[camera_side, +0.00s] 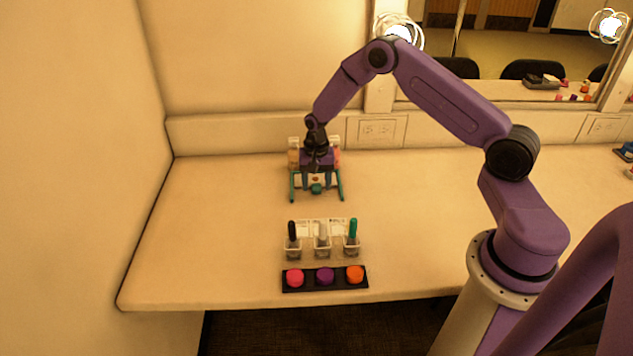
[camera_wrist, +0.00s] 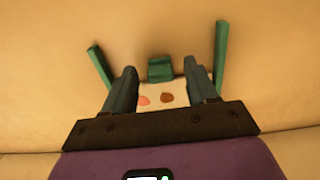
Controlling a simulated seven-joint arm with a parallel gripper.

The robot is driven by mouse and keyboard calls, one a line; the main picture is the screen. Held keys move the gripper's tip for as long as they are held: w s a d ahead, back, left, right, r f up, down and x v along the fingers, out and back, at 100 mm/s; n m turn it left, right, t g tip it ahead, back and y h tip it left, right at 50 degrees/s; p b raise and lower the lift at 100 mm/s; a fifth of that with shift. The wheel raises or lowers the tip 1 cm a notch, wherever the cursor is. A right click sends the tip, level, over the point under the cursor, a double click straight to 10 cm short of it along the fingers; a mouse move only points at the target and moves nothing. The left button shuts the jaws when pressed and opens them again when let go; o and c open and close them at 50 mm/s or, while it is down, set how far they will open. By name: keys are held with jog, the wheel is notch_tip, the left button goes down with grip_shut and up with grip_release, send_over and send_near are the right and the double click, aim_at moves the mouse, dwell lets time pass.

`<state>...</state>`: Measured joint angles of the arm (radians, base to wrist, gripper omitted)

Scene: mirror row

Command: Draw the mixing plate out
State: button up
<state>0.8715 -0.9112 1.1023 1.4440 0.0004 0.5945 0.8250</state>
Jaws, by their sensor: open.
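The mixing plate (camera_wrist: 155,97) is a pale plate with a pink dab and a brown dab, and a green tab (camera_wrist: 160,69) at its far edge in the wrist view. Green rails (camera_wrist: 221,58) flank it on both sides. In the side view the green tab (camera_side: 316,189) shows low between the rails. My gripper (camera_wrist: 161,66) is open, its two fingers spread to either side of the tab and apart from it in the picture. I cannot tell how high the fingertips are above it. My gripper (camera_side: 318,182) hides much of the plate in the side view.
Small pots (camera_side: 294,158) stand behind the rails near the wall. The counter (camera_side: 220,215) is clear to the left and right.

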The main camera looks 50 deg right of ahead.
grip_shut()
jog(key=shift+s+a, duration=2.45)
grip_release()
jog(key=shift+r, duration=0.1)
notch_tip(320, 180, up, 17)
jog(key=shift+r, duration=0.15)
